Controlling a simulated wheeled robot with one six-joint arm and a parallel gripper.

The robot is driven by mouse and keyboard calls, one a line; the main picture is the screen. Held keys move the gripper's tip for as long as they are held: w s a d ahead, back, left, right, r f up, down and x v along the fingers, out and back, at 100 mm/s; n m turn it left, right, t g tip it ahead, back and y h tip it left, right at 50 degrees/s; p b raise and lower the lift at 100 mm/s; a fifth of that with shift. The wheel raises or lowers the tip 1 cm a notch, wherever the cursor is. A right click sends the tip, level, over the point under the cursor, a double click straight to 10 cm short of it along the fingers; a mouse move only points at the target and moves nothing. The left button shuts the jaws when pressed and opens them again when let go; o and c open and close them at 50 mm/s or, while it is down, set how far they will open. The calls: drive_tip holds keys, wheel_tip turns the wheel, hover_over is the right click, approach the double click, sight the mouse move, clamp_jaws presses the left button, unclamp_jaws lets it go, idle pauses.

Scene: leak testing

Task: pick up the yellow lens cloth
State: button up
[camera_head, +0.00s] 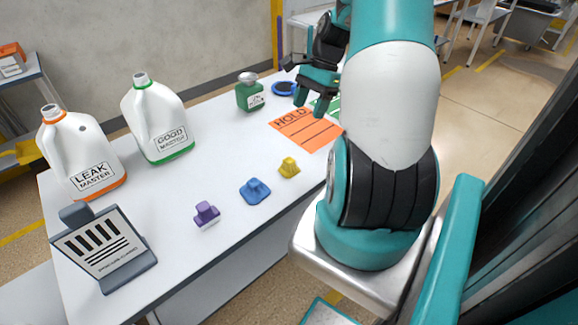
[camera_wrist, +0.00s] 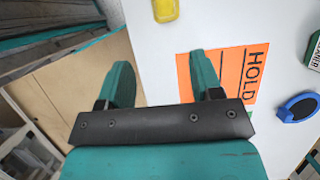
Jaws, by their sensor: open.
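The yellow lens cloth (camera_head: 289,167) is a small bunched piece with a raised peak, lying on the white table between the blue cloth and the orange HOLD card. In the wrist view a yellow thing (camera_wrist: 165,9), which looks like the same cloth, is cut off by the top edge. My gripper (camera_head: 313,103) is open and empty, above the far part of the table near the HOLD card, apart from the cloth. In the wrist view its two teal fingers (camera_wrist: 162,72) are spread, one over the orange card.
A blue cloth (camera_head: 255,191) and a purple one (camera_head: 206,214) lie nearby. The orange HOLD card (camera_head: 305,130), green bottle (camera_head: 249,93) and blue ring (camera_head: 284,88) are farther back. Two white jugs, LEAK (camera_head: 84,150) and GOOD (camera_head: 158,118), and a grey label stand (camera_head: 104,247) stand left.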

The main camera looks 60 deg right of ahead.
hover_over(289, 160)
drive_tip(key=s+d, duration=0.1)
drive_tip(key=d, duration=0.1)
wheel_tip(289, 160, down, 10)
drive_tip(key=shift+s+a+f+p, duration=0.1)
drive_tip(key=shift+s+f+p, duration=0.1)
drive_tip(key=shift+p, duration=0.25)
drive_tip(key=shift+w+p+x, duration=0.25)
drive_tip(key=shift+p+x, duration=0.1)
drive_tip(key=shift+x, duration=1.1)
drive_tip(key=shift+w+p+x, duration=0.2)
drive_tip(key=shift+p+x, duration=0.1)
drive_tip(key=shift+x, duration=1.15)
drive_tip(key=c, duration=1)
wheel_tip(289, 160, up, 20)
drive_tip(key=shift+b, duration=0.4)
